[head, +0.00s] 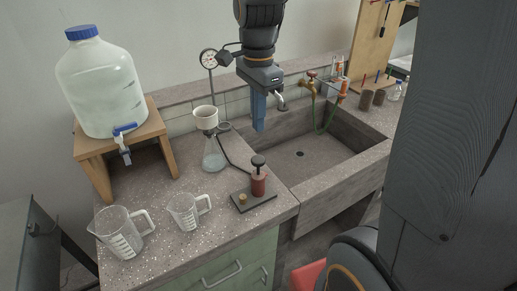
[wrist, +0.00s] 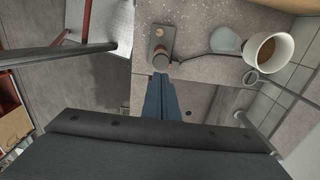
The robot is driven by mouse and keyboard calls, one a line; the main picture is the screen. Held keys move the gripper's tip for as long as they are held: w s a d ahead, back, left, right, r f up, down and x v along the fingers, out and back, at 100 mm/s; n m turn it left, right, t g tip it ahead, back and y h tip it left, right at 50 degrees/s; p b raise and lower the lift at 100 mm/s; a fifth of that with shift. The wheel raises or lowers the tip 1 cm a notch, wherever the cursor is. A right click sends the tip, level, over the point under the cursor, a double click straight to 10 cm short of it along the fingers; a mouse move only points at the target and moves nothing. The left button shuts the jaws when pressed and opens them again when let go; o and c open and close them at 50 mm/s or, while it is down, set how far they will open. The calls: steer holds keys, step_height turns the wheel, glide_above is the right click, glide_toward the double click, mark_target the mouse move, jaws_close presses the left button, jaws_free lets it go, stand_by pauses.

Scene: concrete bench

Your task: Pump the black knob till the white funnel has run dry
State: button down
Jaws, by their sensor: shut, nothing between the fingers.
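The black knob (head: 258,160) tops a red-brown hand pump (head: 258,184) on a dark base plate (head: 241,203) near the bench's front edge. The white funnel (head: 206,113) sits on a clear flask (head: 214,155) left of and behind the pump, with a dark hose running towards the pump. In the wrist view the funnel (wrist: 250,46) shows a brown inside; I cannot tell how much liquid it holds. My gripper (head: 259,127) hangs above and behind the knob, over the sink's left edge, apart from it. Its blue fingers (wrist: 161,78) are shut and empty.
Two clear measuring jugs (head: 188,212) (head: 122,235) stand at the front left. A large water jug (head: 102,85) rests on a wooden stand (head: 92,165). A gauge (head: 208,60) rises behind the funnel. The sink (head: 312,150) lies to the right, with a brass tap (head: 312,82) behind.

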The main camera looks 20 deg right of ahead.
mark_target(259, 160)
step_height(259, 160, down, 10)
steer(key=p, duration=0.2)
steer(key=shift+f+p, duration=0.25)
steer(key=shift+p, duration=0.05)
step_height(259, 160, down, 4)
steer(key=shift+f+b, duration=0.1)
steer(key=shift+b, duration=0.9)
steer(key=shift+s, duration=0.1)
steer(key=shift+r+p, duration=0.6)
steer(key=shift+p, duration=0.05)
step_height(259, 160, up, 13)
steer(key=shift+r, duration=0.1)
stand_by(0.6)
